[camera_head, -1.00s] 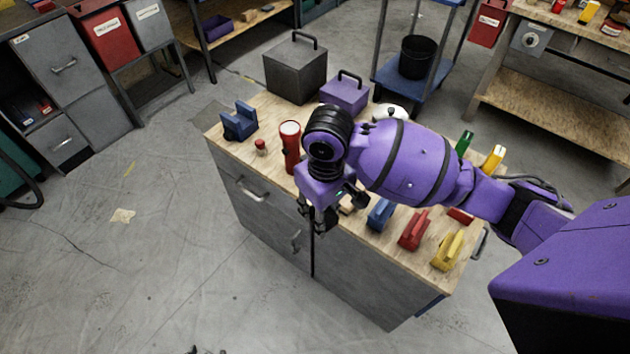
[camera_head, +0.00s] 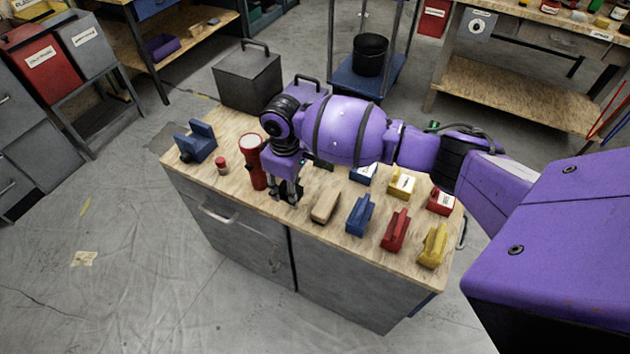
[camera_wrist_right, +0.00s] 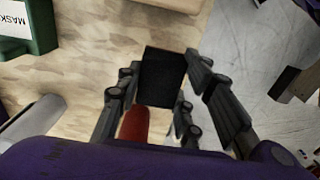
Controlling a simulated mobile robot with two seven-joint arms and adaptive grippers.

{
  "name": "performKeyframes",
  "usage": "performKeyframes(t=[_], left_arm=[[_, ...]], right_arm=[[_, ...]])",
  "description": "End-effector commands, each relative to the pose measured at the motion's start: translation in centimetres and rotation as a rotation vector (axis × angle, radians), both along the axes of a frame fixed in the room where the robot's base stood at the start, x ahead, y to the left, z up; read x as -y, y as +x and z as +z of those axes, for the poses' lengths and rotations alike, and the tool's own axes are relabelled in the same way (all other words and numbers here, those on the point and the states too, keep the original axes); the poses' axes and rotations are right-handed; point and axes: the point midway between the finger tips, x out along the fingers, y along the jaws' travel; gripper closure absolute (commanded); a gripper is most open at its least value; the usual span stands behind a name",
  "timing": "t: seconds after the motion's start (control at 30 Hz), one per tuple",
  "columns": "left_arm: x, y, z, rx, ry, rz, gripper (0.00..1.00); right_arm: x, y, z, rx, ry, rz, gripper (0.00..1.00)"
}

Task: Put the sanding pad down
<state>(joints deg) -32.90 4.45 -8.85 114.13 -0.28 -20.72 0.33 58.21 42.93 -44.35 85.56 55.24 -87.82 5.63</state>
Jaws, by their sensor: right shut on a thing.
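My right gripper (camera_head: 287,190) hangs over the wooden top of the grey cabinet (camera_head: 270,205), near its front edge and just right of the red flashlight (camera_head: 252,160). In the right wrist view, my right gripper (camera_wrist_right: 165,100) is shut on a dark, block-shaped thing (camera_wrist_right: 162,76), which I take to be the sanding pad. In the head view the pad is mostly hidden by the fingers, and I cannot tell whether it touches the top. A tan block (camera_head: 325,205) lies close to the right of the gripper. My left gripper is not in view.
Blue (camera_head: 360,215), red (camera_head: 395,230) and yellow (camera_head: 433,245) handled blocks stand along the front right of the top. A small red-capped jar (camera_head: 221,165) and a blue holder (camera_head: 195,142) stand at the left. A grey box (camera_head: 248,80) stands behind.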

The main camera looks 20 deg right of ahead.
Motion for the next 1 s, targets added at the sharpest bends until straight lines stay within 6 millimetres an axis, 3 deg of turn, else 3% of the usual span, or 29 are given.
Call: performKeyframes(t=[0.17,0.4,0.8,0.83,0.93,1.0], left_arm=[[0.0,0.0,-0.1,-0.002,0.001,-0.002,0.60],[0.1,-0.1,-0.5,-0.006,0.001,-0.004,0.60],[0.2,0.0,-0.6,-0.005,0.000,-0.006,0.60],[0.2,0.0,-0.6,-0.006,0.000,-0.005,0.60],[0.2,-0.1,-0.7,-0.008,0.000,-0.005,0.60],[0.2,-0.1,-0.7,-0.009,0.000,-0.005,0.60]], right_arm=[[0.3,0.8,-0.7,0.004,0.001,0.001,0.90],[0.4,1.0,-3.7,0.005,0.000,0.002,0.90],[0.4,1.0,-4.2,0.006,0.000,0.001,0.90],[0.4,1.0,-4.1,0.007,0.001,0.001,0.62],[0.4,1.0,-4.1,0.007,0.001,0.001,0.49],[0.4,1.0,-4.1,0.006,0.000,0.001,0.47]])
